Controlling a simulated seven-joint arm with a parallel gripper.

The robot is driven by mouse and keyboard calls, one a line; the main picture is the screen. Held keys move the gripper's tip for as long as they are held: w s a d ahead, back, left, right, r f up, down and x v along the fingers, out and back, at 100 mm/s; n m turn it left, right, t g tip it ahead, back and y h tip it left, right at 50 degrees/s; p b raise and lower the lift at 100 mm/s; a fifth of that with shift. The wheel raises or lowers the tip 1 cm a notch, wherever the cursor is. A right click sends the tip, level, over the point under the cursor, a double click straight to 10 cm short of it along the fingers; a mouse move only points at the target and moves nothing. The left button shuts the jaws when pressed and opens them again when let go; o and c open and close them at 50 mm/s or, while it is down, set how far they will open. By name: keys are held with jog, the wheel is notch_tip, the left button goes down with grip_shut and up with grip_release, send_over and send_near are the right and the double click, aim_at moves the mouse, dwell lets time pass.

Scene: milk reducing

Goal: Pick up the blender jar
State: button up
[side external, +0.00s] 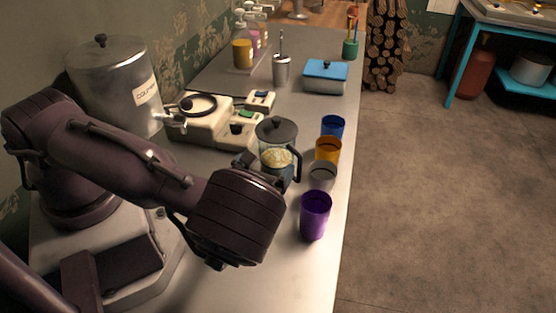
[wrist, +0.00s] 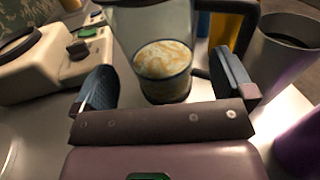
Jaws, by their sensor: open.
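The blender jar (side external: 277,155) is a clear jar with a dark lid and a dark handle on its right side. It stands upright on the counter and holds a pale, foamy content. In the wrist view the jar (wrist: 165,60) is straight ahead, with its top cut off by the frame. My gripper (wrist: 165,82) is open, with one finger to the left of the jar's lower part and the other to the right, near the handle. In the side view my wrist hides most of the gripper. I cannot tell whether either finger touches the jar.
Blue (side external: 333,126), orange (side external: 327,150), grey (side external: 322,172) and purple (side external: 315,214) cups stand right of the jar along the counter's edge. The cream blender base (side external: 205,122) is to the left, by a large metal urn (side external: 112,85). A blue-lidded box (side external: 326,77) is farther back.

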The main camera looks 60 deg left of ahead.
aim_at(269, 162)
jog(key=x, duration=0.4)
jog(key=shift+w, duration=0.1)
jog(key=c, duration=0.9)
jog(key=shift+r, duration=0.1)
